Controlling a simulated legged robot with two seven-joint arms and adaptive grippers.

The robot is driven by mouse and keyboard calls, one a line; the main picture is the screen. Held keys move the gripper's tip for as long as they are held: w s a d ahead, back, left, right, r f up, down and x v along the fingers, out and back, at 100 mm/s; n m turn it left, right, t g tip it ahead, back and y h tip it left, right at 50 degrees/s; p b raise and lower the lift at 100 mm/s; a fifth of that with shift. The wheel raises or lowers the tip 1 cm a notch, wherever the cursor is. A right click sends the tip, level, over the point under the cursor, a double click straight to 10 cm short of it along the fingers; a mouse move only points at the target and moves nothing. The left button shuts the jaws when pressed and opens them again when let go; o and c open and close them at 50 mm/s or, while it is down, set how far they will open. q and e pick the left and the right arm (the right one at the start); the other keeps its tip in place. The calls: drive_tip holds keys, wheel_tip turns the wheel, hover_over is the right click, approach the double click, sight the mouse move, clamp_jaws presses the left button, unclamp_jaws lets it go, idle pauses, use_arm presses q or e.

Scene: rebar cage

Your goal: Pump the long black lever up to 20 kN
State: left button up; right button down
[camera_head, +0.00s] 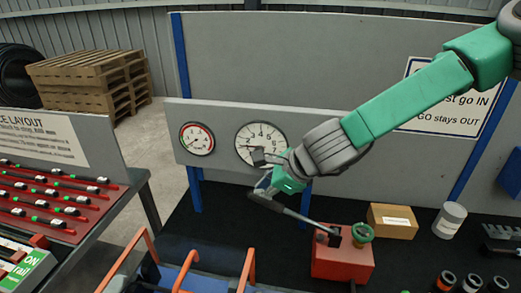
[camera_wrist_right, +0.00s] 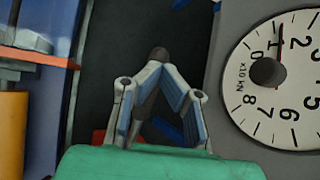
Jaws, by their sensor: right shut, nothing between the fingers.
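The long black lever (camera_head: 300,217) rises leftward from the red pump (camera_head: 342,262) with a green knob (camera_head: 363,232). My right gripper (camera_head: 264,184) is at the lever's upper-left end, fingers shut. In the right wrist view its fingertips (camera_wrist_right: 160,65) close together by the dark lever end (camera_wrist_right: 157,54); whether they touch it is unclear. The large white gauge (camera_head: 247,132), marked x10 kN, is partly hidden by my arm. In the right wrist view the gauge (camera_wrist_right: 290,105) has its red needle near the 1. My left gripper is out of view.
A smaller gauge (camera_head: 197,139) is on the same grey panel. A cardboard box (camera_head: 393,222) and a white tub (camera_head: 449,220) stand right of the pump. Orange-and-blue frames (camera_head: 190,267) are in front left. A tool board (camera_head: 50,200) is at the left.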

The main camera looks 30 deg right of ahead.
sight(258, 200)
drive_tip(key=shift+a+f, duration=0.1)
drive_tip(key=shift+f, duration=0.15)
drive_tip(key=shift+w+a+f+b, duration=0.25)
drive_tip(key=shift+f+b, duration=0.35)
drive_tip(key=shift+w+a+f+b, duration=0.15)
drive_tip(key=shift+a+f+b, duration=0.05)
drive_tip(key=shift+f+b, duration=0.4)
drive_tip(key=shift+f, duration=0.1)
drive_tip(key=shift+w+a+f+b, duration=0.1)
drive_tip(key=shift+a+f+b, duration=0.05)
drive_tip(key=shift+f+b, duration=0.4)
drive_tip(key=shift+f, duration=0.1)
drive_tip(key=shift+w+a+f+b, duration=0.15)
drive_tip(key=shift+f+b, duration=0.4)
drive_tip(key=shift+f, duration=0.2)
